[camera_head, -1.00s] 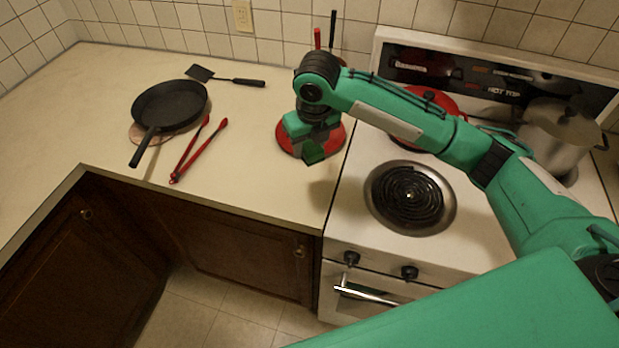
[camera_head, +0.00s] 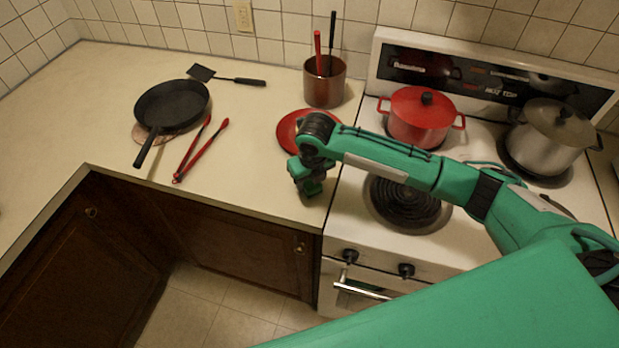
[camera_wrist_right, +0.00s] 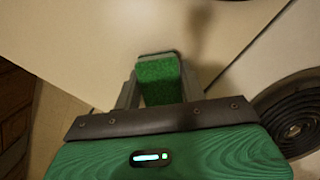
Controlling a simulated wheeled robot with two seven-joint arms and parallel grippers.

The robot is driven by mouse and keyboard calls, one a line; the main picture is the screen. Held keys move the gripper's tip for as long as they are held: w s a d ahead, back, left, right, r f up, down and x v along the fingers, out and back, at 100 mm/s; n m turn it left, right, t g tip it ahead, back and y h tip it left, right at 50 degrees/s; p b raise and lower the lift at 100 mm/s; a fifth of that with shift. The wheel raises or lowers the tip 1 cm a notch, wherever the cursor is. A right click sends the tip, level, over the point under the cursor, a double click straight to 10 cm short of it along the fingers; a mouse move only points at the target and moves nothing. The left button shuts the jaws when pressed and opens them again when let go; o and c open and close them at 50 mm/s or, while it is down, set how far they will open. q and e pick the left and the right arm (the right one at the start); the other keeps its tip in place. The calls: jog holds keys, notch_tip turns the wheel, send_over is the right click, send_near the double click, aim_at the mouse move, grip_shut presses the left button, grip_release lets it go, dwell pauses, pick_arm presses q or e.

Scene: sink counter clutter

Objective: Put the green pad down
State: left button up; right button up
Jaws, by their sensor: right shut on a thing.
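The green pad (camera_wrist_right: 159,80) is a small rough green block. In the right wrist view it sits between the two fingers of my right gripper (camera_wrist_right: 158,85), which is shut on it. In the head view my right gripper (camera_head: 308,190) points down over the counter's front edge, close to the stove's left side. The pad (camera_head: 313,187) shows there only as a small dark green patch at the fingertips. I cannot tell whether it touches the counter. My left gripper is not in view.
A red round plate (camera_head: 290,128) lies just behind the gripper. A copper pot of utensils (camera_head: 324,88) stands at the back. Red tongs (camera_head: 196,158) and a black pan (camera_head: 172,104) are left. A red pot (camera_head: 420,118) and a steel pot (camera_head: 549,140) stand on the stove (camera_head: 370,240).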

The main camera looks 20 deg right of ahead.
jog(key=shift+f, duration=0.15)
jog(key=o, duration=1)
jog(key=r, duration=0.4)
jog(key=s+r+b, duration=0.1)
jog(key=r, duration=0.3)
jog(key=r+b, duration=0.1)
jog(key=r, duration=0.3)
jog(key=shift+s+d+r, duration=0.1)
jog(key=shift+s+d, duration=0.05)
jog(key=shift+s, duration=0.2)
